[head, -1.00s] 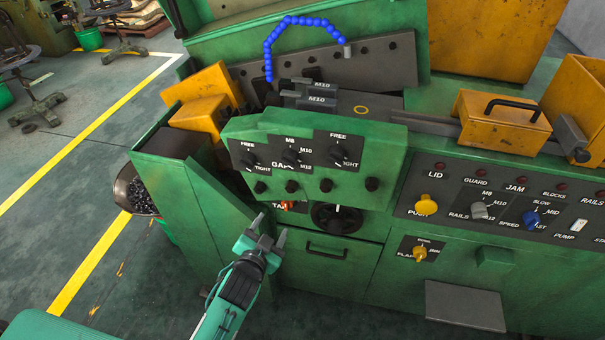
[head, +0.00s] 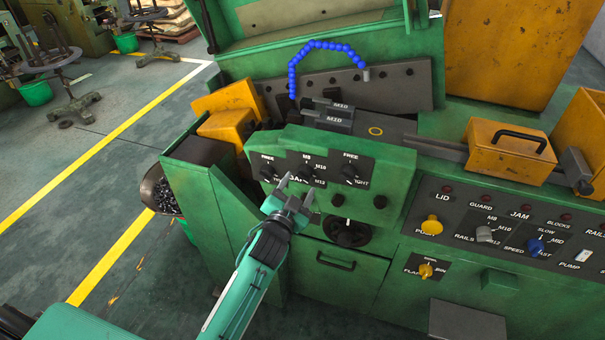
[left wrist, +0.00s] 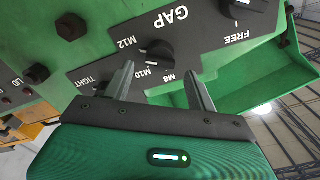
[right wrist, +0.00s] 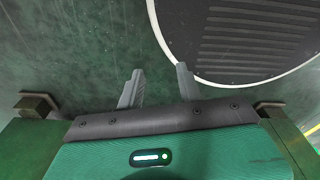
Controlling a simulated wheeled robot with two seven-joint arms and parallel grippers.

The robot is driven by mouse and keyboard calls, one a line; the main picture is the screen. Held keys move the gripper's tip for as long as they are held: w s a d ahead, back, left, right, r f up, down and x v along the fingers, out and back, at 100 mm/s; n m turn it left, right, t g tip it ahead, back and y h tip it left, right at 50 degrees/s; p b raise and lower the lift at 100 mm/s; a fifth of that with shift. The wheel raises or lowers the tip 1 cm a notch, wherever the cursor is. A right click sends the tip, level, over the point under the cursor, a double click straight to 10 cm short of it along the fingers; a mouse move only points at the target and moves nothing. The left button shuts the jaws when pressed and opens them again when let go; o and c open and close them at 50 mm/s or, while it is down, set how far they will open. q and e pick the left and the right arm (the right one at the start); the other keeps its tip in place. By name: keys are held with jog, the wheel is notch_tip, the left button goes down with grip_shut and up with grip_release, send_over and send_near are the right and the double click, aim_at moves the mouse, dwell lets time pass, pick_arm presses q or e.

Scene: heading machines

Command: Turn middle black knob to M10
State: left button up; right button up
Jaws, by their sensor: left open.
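The middle black knob (head: 304,173) sits on the dark GAP plate of the green panel, with M8, M10 and M12 labels around it. In the left wrist view the knob (left wrist: 160,53) appears upside down, just beyond the fingertips; I cannot tell exactly where its pointer stands. My left gripper (head: 296,190) is open and empty, just in front of and below the knob, partly covering the plate's lower labels. In the left wrist view its fingers (left wrist: 160,72) stand either side of the knob, apart from it. My right gripper (right wrist: 158,77) is open and empty over the floor.
FREE/TIGHT knobs flank the middle one, left (head: 268,172) and right (head: 350,173). Black bolts (head: 338,200) and a larger dark dial (head: 346,231) lie below. A second panel with a yellow knob (head: 432,225) and blue knob (head: 535,245) stands at right.

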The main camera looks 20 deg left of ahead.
aim_at(303, 178)
pick_arm(q)
jog(key=shift+w+d+p, duration=0.1)
jog(key=shift+w+p, duration=0.35)
jog(key=shift+w, duration=1.45)
jog(key=c, duration=1)
